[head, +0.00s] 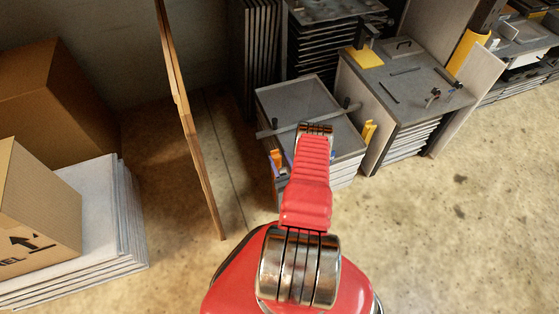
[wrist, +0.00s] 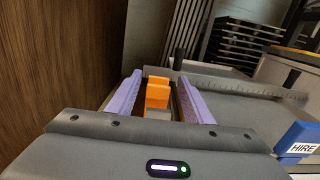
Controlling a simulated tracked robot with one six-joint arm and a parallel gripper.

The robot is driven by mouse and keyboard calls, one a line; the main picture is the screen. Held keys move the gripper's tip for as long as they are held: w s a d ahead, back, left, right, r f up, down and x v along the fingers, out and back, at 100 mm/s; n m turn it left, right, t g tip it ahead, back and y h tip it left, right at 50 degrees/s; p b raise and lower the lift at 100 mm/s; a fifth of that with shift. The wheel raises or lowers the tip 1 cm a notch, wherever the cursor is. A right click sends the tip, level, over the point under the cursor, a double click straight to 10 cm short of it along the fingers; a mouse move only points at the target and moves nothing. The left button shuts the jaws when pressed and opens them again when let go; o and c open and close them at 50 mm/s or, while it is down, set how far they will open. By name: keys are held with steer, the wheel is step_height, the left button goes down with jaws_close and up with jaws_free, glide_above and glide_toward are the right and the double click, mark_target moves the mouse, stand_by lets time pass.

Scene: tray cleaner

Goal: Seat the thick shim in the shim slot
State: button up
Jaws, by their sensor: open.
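My gripper (wrist: 159,77) is open in the wrist view, its two purple fingers pointing away from the camera. A stepped orange block (wrist: 157,95) lies between the fingers, with a gap visible to the right finger. I cannot tell for sure whether it is the thick shim, or whether the left finger touches it. A small light grey piece shows below it. An orange piece (head: 276,159) also shows at the left edge of the grey bench top (head: 285,98) in the head view. I cannot make out the shim slot.
A graduated rail (wrist: 240,87) crosses the bench top between dark posts. A blue block marked HIRE (wrist: 298,139) stands right of the gripper. A wooden panel (head: 187,120) stands to the left. A second bench (head: 405,75) with a yellow pad stands at the right.

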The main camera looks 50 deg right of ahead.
steer(key=shift+s, duration=0.1)
steer(key=v, duration=1.3)
steer(key=shift+s, duration=0.3)
steer(key=shift+a, duration=0.15)
steer(key=shift+f, duration=0.15)
stand_by(0.4)
